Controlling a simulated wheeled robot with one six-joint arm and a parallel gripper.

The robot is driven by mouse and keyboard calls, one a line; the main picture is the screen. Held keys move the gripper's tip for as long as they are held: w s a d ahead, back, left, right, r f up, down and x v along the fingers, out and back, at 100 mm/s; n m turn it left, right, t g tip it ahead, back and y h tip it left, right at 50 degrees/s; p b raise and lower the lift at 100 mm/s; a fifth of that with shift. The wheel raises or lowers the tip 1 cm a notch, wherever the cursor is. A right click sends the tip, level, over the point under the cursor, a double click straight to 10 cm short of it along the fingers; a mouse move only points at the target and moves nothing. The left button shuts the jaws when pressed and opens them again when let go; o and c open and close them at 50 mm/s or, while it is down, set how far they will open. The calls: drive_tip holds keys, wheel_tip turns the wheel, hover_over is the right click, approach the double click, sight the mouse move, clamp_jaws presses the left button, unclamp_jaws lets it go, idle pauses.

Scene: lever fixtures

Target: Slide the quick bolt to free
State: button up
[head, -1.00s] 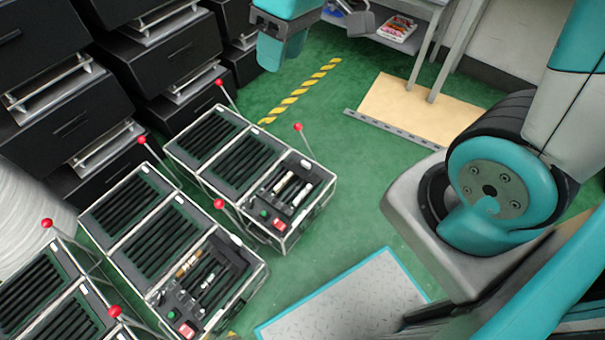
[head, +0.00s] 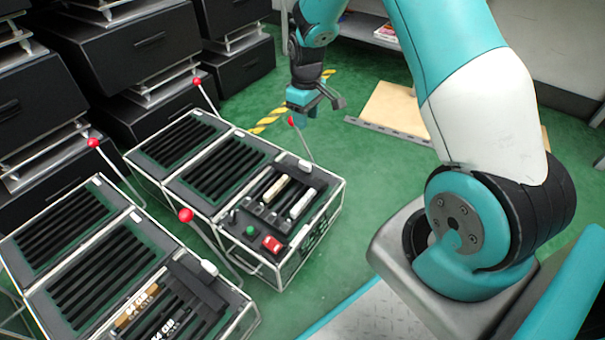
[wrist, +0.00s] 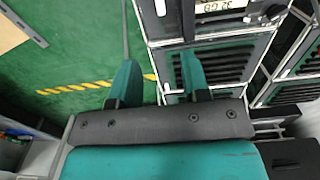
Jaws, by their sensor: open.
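No part in view is clearly marked as the quick bolt. Red-balled rods rise beside the cases, one ball (head: 292,121) behind the front bay. My gripper (head: 298,108) is open and empty, in the air above the case's far side, close to that red ball in the picture. In the wrist view its two teal fingers (wrist: 157,80) stand apart, with slatted case panels beyond them.
A second case (head: 88,265) stands at the lower left, with another red ball (head: 185,215) between the cases. Black cabinets (head: 140,50) line the back left. Green floor is free right of the nearer case, and a tan board (head: 395,108) lies farther back.

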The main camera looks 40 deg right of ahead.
sight(305, 163)
wheel_tip(305, 163, down, 18)
drive_tip(key=b, duration=0.9)
drive_tip(key=shift+w+r, duration=0.1)
drive_tip(key=shift+r, duration=0.15)
